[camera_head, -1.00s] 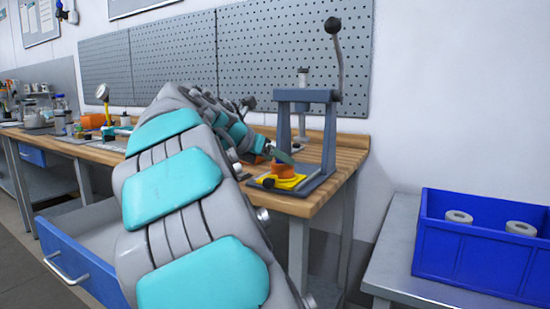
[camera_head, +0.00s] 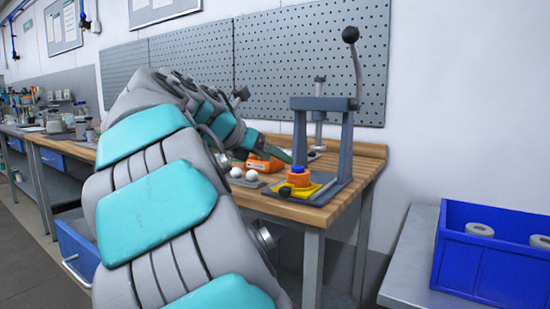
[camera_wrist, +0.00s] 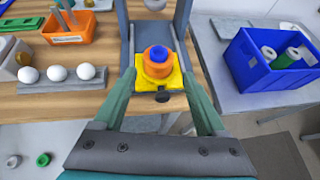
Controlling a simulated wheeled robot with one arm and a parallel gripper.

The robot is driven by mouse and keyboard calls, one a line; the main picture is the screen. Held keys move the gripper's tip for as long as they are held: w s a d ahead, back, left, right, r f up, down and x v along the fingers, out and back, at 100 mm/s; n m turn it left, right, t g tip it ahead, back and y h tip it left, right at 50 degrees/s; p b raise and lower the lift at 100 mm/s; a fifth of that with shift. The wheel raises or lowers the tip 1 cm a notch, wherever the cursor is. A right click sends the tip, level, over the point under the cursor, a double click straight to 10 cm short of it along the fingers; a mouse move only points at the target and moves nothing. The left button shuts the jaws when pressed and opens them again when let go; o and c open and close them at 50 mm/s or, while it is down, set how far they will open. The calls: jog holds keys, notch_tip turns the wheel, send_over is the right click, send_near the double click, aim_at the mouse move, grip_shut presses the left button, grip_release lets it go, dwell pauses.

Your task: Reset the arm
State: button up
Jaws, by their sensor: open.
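My gripper (camera_wrist: 159,74) is open, with its two green fingers apart. In the wrist view, an orange round part with a blue top (camera_wrist: 157,62) shows between and beyond the fingers; nothing is held. The part sits on a yellow plate (camera_wrist: 174,80) at the base of the grey lever press (camera_wrist: 126,45). In the head view, my arm reaches from the lower left, and my gripper (camera_head: 278,154) is just left of the orange and blue part (camera_head: 299,177) and above the bench. The grey press (camera_head: 343,140) stands upright with its lever raised.
Several white balls sit in a grey holder (camera_wrist: 62,86), left of the press, near an orange bin (camera_wrist: 70,33). A blue crate (camera_head: 490,262) with ring-shaped parts stands on the grey side table (camera_head: 408,262) at right. A perforated board (camera_head: 270,60) is behind the bench.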

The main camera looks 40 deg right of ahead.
jog(key=s+a+f+m+g+y, duration=0.1)
jog(key=s+a+f+m+y, duration=0.35)
jog(key=f, duration=0.65)
jog(key=s+a+f+m+y, duration=0.2)
jog(key=s+a+f+m, duration=0.35)
jog(key=s+f, duration=0.35)
jog(key=s+a+f+m+g+y, duration=0.1)
jog(key=s+a+f+m+y, duration=0.1)
jog(key=s+a+f+m, duration=0.3)
jog(key=s+a+f+m+g+y, duration=0.2)
jog(key=s+a+f+m, duration=0.3)
jog(key=s+a+f, duration=0.3)
jog(key=s+f+y, duration=0.1)
jog(key=s+f, duration=0.3)
jog(key=s, duration=0.1)
jog(key=shift+s+f+m+g, duration=0.25)
jog(key=shift+f+m+g, duration=0.05)
jog(key=shift+a, duration=0.1)
